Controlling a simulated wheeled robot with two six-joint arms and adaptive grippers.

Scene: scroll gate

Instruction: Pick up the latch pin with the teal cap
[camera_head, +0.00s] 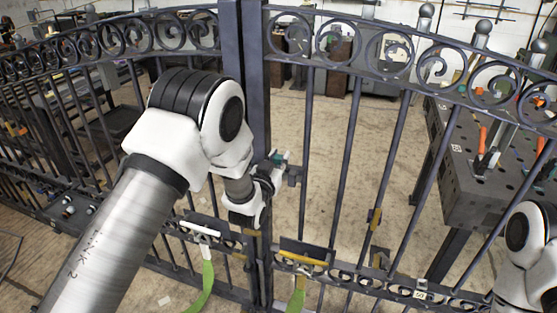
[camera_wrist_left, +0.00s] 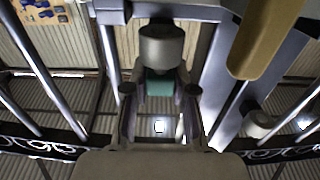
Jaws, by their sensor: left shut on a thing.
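My left gripper (camera_head: 268,178) is at the middle post of the dark iron gate (camera_head: 244,60). It is shut on the latch pin with the teal cap (camera_head: 279,158). In the left wrist view the teal cap (camera_wrist_left: 158,85) sits between the two fingers (camera_wrist_left: 160,92), below a grey cylinder (camera_wrist_left: 161,45). The pin's shaft is mostly hidden by the gripper. In the head view my left arm covers part of the gate's left leaf. My right arm shows at the lower right edge, but its gripper is out of frame.
Gate bars stand close on both sides of the left gripper. A yellow handle (camera_head: 303,258) and a white handle (camera_head: 199,229) lie low on the gate, near green strips (camera_head: 297,295). A tan handle (camera_wrist_left: 265,35) is close in the wrist view. A dark perforated table (camera_head: 480,200) holds orange-handled tools (camera_head: 482,140).

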